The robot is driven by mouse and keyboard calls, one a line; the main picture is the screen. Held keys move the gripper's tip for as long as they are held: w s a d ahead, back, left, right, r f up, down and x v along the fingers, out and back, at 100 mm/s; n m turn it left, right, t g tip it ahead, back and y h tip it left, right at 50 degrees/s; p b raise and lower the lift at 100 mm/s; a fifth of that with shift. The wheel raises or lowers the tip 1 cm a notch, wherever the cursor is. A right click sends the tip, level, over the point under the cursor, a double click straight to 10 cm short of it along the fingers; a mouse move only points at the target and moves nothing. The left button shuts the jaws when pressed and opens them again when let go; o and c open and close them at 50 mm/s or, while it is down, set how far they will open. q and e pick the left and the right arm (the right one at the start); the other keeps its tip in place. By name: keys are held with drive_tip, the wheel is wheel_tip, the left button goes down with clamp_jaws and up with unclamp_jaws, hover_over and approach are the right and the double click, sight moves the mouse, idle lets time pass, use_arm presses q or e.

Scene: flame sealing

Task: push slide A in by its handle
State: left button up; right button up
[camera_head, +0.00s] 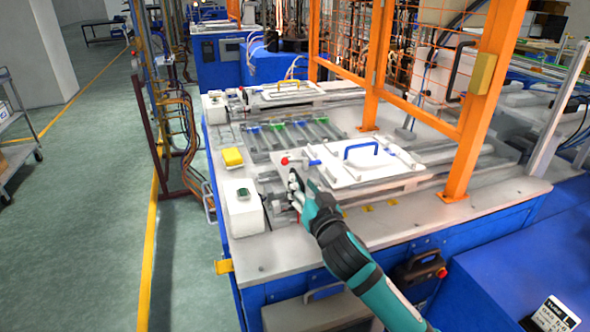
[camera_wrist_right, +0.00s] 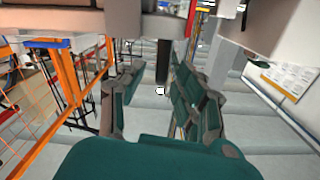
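A white plate with a blue handle (camera_head: 362,150) lies on the near slide on the machine table. A red knob (camera_head: 284,161) on a short rod sticks out at its left. A similar white plate (camera_head: 290,90) sits on the far slide. I cannot tell which slide is A. My right gripper (camera_head: 295,190) is just in front of the red knob, low over the table's left part. In the right wrist view its fingers (camera_wrist_right: 158,100) are apart, with a dark rod (camera_wrist_right: 162,62) showing between them; contact cannot be told. My left gripper is not in view.
A white box with a green button (camera_head: 243,205) stands left of the gripper, and a yellow block (camera_head: 232,157) lies behind it. An orange frame post (camera_head: 487,105) rises at the right. The table's front strip (camera_head: 285,253) is bare.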

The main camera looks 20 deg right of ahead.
sight(293, 171)
drive_tip(key=w, duration=0.6)
drive_tip(key=shift+a+p, duration=0.1)
drive_tip(key=shift+p, duration=0.25)
drive_tip(key=shift+s, duration=0.1)
drive_tip(key=shift+c, duration=0.4)
clamp_jaws()
